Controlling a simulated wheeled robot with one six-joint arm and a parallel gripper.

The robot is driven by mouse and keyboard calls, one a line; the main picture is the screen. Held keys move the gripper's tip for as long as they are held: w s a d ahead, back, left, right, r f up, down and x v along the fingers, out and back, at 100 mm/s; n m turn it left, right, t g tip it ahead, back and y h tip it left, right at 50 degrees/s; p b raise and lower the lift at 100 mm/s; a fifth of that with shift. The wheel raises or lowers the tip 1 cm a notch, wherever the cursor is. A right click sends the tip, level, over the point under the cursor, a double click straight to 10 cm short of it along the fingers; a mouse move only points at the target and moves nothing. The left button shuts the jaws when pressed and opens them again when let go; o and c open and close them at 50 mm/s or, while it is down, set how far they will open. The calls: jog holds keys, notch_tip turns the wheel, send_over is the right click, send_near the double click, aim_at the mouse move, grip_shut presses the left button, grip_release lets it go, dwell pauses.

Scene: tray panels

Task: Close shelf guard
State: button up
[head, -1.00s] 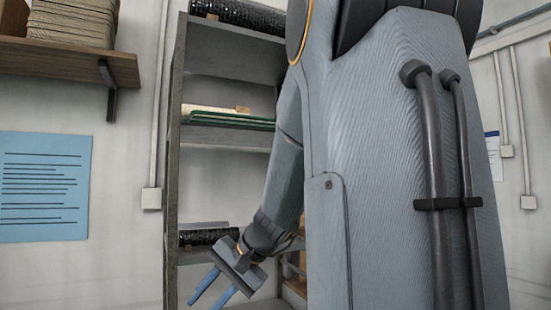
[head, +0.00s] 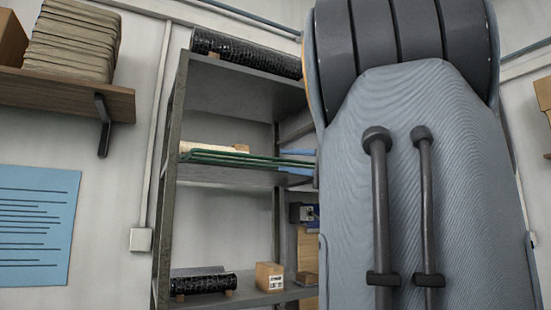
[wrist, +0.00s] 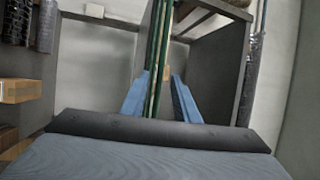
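The shelf guard is a pair of thin green rails (head: 240,160) along the front of the middle shelf (head: 215,172) in the head view. In the wrist view the green rails (wrist: 158,45) run down between my fingers. My gripper (head: 298,162) is at the right end of the rails, with one blue finger above and one below. In the wrist view my gripper (wrist: 160,97) has its fingers apart, with a gap on both sides of the rails. My arm hides the right part of the shelf unit.
A dark roll (head: 245,52) lies on the top shelf and a pale roll (head: 212,147) behind the rails. Another dark roll (head: 203,283) and a small box (head: 269,277) sit on the lower shelf. A wooden wall shelf (head: 65,92) juts out at left.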

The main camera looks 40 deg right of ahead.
aim_at(278, 160)
jog(key=shift+p+x, duration=0.8)
jog(key=shift+x, duration=1.65)
grip_shut()
jog(key=shift+a, duration=0.1)
